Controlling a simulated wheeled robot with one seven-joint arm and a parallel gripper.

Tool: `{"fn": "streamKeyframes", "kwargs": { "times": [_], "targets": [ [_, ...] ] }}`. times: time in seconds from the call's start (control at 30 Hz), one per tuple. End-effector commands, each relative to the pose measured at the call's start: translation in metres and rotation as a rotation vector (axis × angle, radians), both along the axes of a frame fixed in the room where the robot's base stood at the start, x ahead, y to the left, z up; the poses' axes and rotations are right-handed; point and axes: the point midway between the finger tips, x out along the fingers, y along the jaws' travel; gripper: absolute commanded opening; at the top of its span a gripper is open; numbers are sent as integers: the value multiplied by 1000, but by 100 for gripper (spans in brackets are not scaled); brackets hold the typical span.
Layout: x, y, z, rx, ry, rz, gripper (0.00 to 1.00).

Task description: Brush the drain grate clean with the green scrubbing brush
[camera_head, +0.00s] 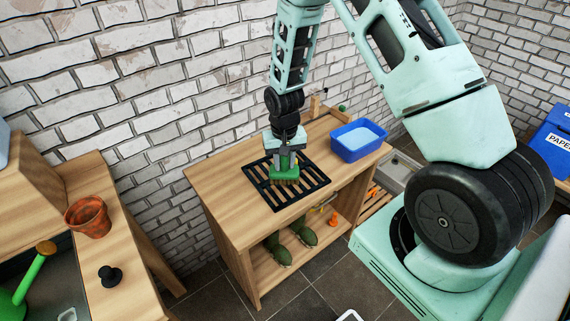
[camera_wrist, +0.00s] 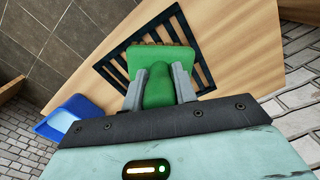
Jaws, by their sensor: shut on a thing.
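The green scrubbing brush (camera_head: 284,176) is in my gripper (camera_head: 284,160), over the middle of the black drain grate (camera_head: 263,196). The grate lies flat on the wooden bench top. In the wrist view the brush (camera_wrist: 147,59) sits between the two grey fingers of my gripper (camera_wrist: 158,88), with its wide head over the grate bars (camera_wrist: 118,79). The bristles appear to be at the grate, but I cannot tell whether they touch it. The brush hides part of the grate, and I cannot make out any dirt on the bars.
A blue tub (camera_head: 372,146) with light blue contents stands on the bench (camera_head: 212,178), right of the grate. A brick wall (camera_head: 130,75) runs behind. Green boots (camera_head: 278,250) stand on the shelf below. A terracotta pot (camera_head: 88,216) is on the left bench.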

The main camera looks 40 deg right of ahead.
Motion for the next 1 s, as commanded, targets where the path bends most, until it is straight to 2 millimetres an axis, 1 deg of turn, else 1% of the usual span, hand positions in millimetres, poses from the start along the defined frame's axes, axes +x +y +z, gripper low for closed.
{"fn": "streamKeyframes", "kwargs": {
  "times": [0.03,0.2,0.6,0.67,0.9,1.0],
  "targets": [
    [1,0,9,0,-1,0,3],
    [3,-1,18,0,0,0,3],
    [3,-1,18,0,0,0,3],
    [-2,5,16,-1,1,44,3],
    [-35,32,8,-1,2,329,3],
    [-41,37,6,0,0,390,3]
  ]
}}
